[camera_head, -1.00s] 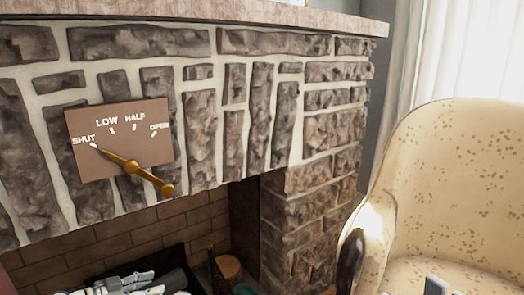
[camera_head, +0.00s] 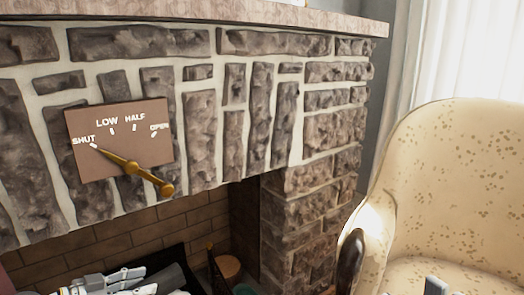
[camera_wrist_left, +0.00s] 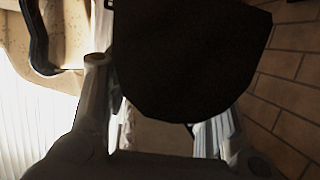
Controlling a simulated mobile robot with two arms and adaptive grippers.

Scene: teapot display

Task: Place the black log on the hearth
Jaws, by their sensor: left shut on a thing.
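My left gripper (camera_head: 118,281) is at the bottom left of the head view, in front of the fireplace opening. It is shut on the black log, a large dark, faceted shape (camera_wrist_left: 185,55) that fills the top middle of the left wrist view, between the fingers. In the head view a dark grey rounded piece (camera_head: 172,279) shows at the fingertips; it may be the log's end. The hearth floor is mostly hidden below the frame and behind my arm. A small grey tip (camera_head: 436,286) at the bottom right may be my right gripper; its jaws are not visible.
The stone fireplace front (camera_head: 203,135) carries a damper plate (camera_head: 100,115) with a brass pointer (camera_head: 128,166) at SHUT. A round brown-topped object (camera_head: 229,267) and a green one (camera_head: 244,289) sit at the opening's right. A cream armchair (camera_head: 455,180) stands right.

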